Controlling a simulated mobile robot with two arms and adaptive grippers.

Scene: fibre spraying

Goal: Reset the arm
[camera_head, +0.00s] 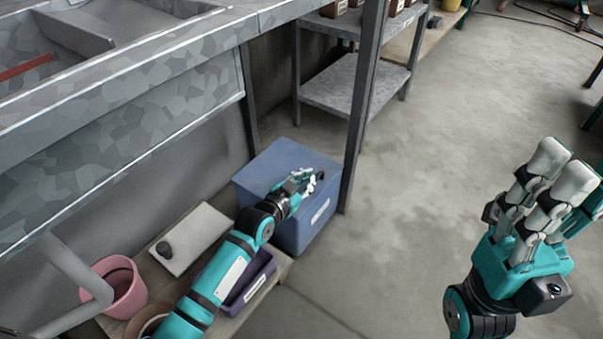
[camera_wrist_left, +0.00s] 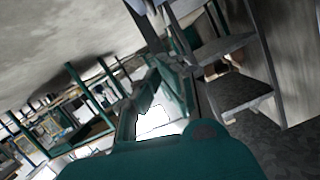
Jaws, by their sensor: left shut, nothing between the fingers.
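My left arm comes in from the lower left in the head view. Its small left gripper (camera_head: 303,182) is shut and empty. It hangs over or in front of the blue box (camera_head: 285,165); I cannot tell if they touch. My right gripper (camera_head: 560,175) is large at the right edge, its pale fingers pointing up. Part of it is cut off, and nothing shows in it. In the left wrist view, a teal part of my gripper fills the bottom, and a grey metal shelf rack (camera_wrist_left: 235,90) stands beyond.
Below the arm, a low shelf holds a pink pot (camera_head: 122,290), a pale board (camera_head: 195,240) with a dark knob, and a purple tray (camera_head: 246,285). A grey table (camera_head: 150,85) with a metal leg (camera_head: 362,110) stands close by. The concrete floor (camera_head: 420,190) between the grippers is clear.

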